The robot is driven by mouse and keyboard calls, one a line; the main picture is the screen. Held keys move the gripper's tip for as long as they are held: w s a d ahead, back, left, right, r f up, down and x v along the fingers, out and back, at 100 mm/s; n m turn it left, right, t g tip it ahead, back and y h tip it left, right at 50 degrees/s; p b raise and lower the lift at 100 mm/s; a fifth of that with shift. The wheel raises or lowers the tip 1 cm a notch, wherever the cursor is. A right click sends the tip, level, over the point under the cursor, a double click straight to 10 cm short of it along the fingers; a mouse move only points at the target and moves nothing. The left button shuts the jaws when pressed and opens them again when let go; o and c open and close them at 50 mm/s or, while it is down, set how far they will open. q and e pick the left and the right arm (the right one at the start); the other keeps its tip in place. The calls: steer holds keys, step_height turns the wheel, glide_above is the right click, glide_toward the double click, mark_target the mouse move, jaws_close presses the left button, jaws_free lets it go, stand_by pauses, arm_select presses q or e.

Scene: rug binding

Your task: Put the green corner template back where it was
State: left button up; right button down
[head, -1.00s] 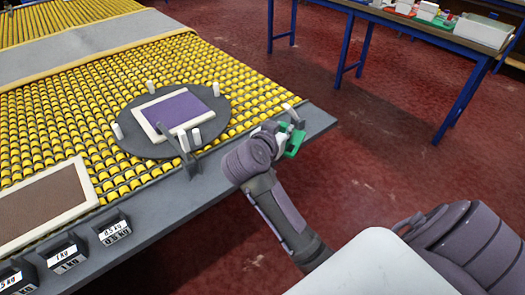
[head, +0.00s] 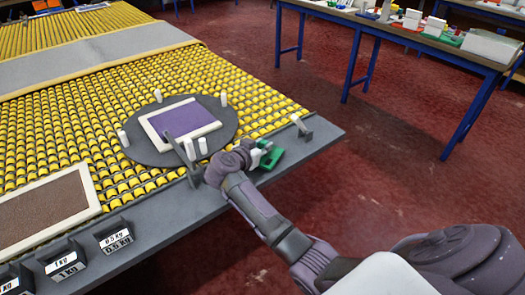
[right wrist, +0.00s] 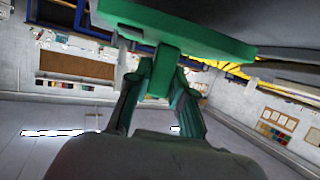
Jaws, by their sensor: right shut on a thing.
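The green corner template (head: 271,159) is at the front right edge of the roller table, by the grey border. My right gripper (head: 259,151) is shut on it. In the right wrist view the template (right wrist: 190,30) shows as a flat green plate with a stem, and the stem sits between the two fingers of my right gripper (right wrist: 158,85). The template is over or on the grey border; I cannot tell whether it touches. My left gripper is not in view.
A round grey turntable (head: 150,150) with white pegs holds a purple rug (head: 188,119). A grey bracket (head: 192,172) stands left of my gripper. A small peg on a grey holder (head: 301,127) is to the right. Weights (head: 115,238) line the front edge.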

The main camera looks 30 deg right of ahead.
steer(key=shift+f, duration=0.8)
steer(key=shift+f, duration=0.1)
steer(key=c, duration=1)
jaws_free()
steer(key=shift+s+a+r, duration=0.1)
steer(key=shift+a+r, duration=0.1)
steer(key=shift+a, duration=0.05)
steer(key=v, duration=1.1)
steer(key=shift+s+a+r, duration=0.1)
steer(key=shift+a+r, duration=0.05)
